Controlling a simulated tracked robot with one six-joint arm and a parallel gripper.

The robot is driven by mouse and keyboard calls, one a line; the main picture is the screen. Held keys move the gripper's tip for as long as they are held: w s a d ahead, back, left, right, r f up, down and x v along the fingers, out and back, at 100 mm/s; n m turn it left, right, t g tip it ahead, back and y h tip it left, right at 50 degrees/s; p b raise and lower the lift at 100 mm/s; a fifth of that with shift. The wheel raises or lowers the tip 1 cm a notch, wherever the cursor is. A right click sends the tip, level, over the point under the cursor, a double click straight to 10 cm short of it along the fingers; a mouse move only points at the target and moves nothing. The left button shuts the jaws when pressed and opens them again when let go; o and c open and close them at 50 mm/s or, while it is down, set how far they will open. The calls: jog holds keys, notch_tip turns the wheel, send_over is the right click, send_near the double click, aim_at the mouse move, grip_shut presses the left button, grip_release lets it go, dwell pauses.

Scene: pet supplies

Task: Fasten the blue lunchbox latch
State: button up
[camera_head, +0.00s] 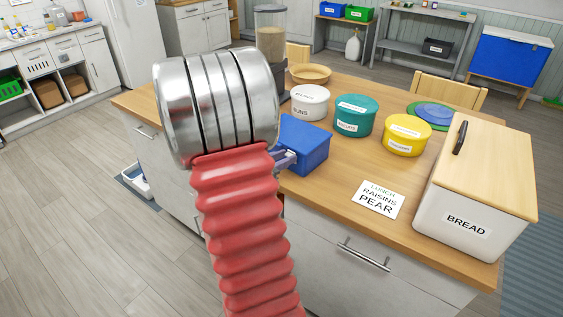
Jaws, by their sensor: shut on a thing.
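The blue lunchbox (305,142) stands on the wooden table with its lid down, just right of my arm. My red ribbed arm and its silver joint cover its left part. The grey end of my gripper (286,159) shows beside the arm, against the lunchbox's front side. It is shut at the place of the latch. The latch itself is hidden or too small to make out, so I cannot tell how it sits.
A label card (378,199) lies in front, and a white bread bin (470,195) stands at the right. A food dispenser (271,45) and tan bowl (310,74) stand behind.

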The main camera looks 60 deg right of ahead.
jog(key=shift+s+d+r+t+y, duration=0.15)
jog(key=shift+d+r+t+y, duration=0.2)
jog(key=shift+y, duration=0.55)
jog(key=o, duration=1.1)
jog(key=shift+c, duration=0.2)
jog(key=v, duration=1.3)
jog(key=shift+a+r, duration=0.15)
jog(key=shift+a, duration=0.2)
jog(key=shift+w, duration=0.2)
